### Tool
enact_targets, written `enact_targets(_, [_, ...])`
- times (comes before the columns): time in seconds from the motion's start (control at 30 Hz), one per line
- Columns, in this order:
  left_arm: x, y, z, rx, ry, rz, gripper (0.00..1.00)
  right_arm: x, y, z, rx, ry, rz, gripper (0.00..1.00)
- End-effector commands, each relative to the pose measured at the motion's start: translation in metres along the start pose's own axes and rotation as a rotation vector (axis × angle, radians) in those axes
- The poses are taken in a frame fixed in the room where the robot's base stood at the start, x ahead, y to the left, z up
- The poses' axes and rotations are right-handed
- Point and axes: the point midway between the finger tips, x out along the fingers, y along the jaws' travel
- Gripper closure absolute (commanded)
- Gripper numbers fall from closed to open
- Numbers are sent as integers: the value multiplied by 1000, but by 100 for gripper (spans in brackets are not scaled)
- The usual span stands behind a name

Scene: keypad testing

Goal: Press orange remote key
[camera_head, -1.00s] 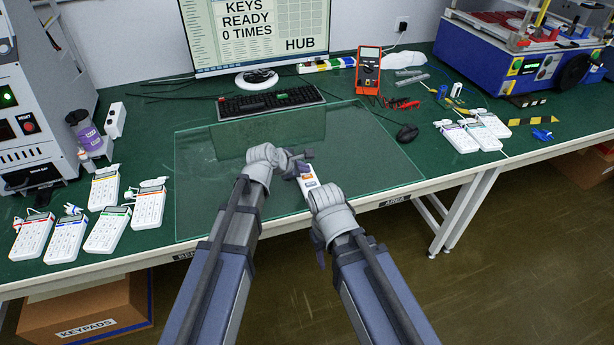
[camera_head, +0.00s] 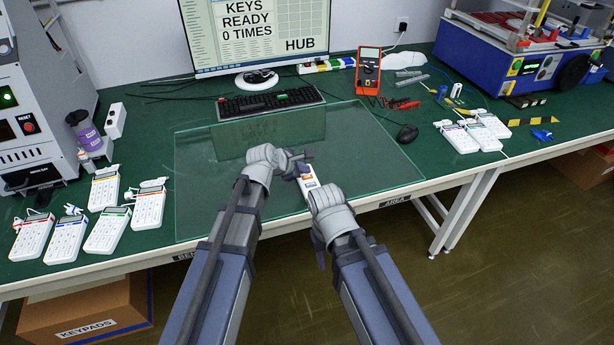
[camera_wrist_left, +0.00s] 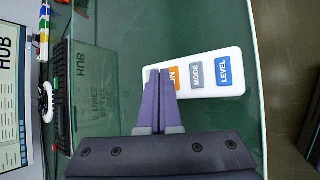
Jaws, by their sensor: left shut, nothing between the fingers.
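The white remote (camera_head: 308,182) lies over the glass mat, partly covered by my right wrist in the head view. In the left wrist view the remote (camera_wrist_left: 205,62) shows a partly covered orange key (camera_wrist_left: 174,76), a grey MODE key (camera_wrist_left: 196,75) and a blue LEVEL key (camera_wrist_left: 223,71). My left gripper (camera_head: 299,169) is shut and empty. Its purple fingertips (camera_wrist_left: 158,73) are at the orange key, covering its left part; whether they touch it cannot be told. My right gripper's wrist is beside the remote, but its fingers do not show clearly.
The glass mat (camera_head: 205,190) covers the middle of the green bench. Several keypads (camera_head: 110,187) lie at the left, and more (camera_head: 457,137) at the right. A keyboard (camera_head: 270,102), monitor (camera_head: 260,30), mouse (camera_head: 407,132) and orange multimeter (camera_head: 368,70) stand behind.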

Motion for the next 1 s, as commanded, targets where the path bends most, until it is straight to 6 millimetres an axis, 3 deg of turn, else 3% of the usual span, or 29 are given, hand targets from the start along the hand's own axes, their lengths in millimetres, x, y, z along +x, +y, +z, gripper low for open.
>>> enact_targets(1.0, [6,-4,-4,0,0,0,100,9,-1,0,0,0,0,50])
